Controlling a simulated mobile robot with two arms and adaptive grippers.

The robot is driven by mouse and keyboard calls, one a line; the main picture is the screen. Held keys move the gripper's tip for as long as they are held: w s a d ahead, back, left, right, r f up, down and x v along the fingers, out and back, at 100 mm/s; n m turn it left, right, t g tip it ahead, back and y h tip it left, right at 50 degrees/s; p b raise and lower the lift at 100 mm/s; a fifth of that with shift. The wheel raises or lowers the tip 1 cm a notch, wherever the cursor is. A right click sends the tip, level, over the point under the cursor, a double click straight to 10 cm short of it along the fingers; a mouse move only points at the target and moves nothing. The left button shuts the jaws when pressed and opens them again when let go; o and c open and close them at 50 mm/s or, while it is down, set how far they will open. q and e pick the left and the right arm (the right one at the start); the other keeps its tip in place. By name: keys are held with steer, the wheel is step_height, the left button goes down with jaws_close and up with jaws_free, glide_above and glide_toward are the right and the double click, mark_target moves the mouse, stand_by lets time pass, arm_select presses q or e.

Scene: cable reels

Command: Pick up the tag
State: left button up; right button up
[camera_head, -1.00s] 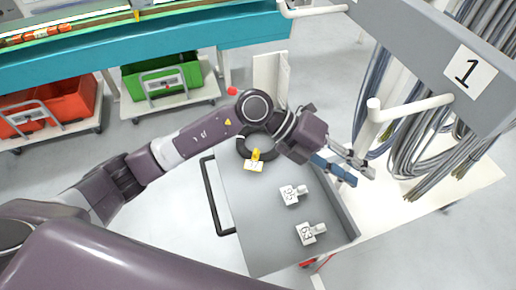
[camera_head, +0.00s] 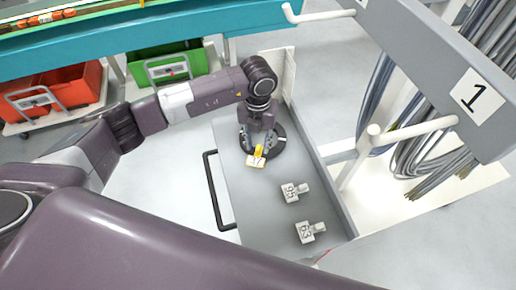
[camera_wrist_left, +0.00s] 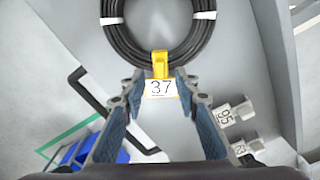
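A yellow tag (camera_head: 257,159) with a white plate lies on the grey cart top, at the edge of a black cable coil (camera_head: 278,143). In the left wrist view the tag (camera_wrist_left: 160,88) reads 37, and its yellow part reaches the coil (camera_wrist_left: 160,45). My left gripper (camera_head: 260,146) is over it, pointing down. In the left wrist view the left gripper (camera_wrist_left: 160,84) is open, one blue-padded finger on each side of the tag. A gap shows beside the tag, and whether either finger touches it is unclear. My right gripper is not in view.
Two white tags, 95 (camera_head: 290,192) and 63 (camera_head: 305,231), lie on the grey cart (camera_head: 255,225) nearer the front. The cart has a raised right edge and a black handle (camera_head: 213,190). A cable rack (camera_head: 430,65) marked 1 stands to the right.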

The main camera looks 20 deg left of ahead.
mark_target(258, 149)
arm_select(q)
steer(key=shift+f, duration=0.85)
steer(key=shift+c, duration=0.4)
jaws_close()
step_height(258, 149, up, 20)
steer(key=b, duration=0.4)
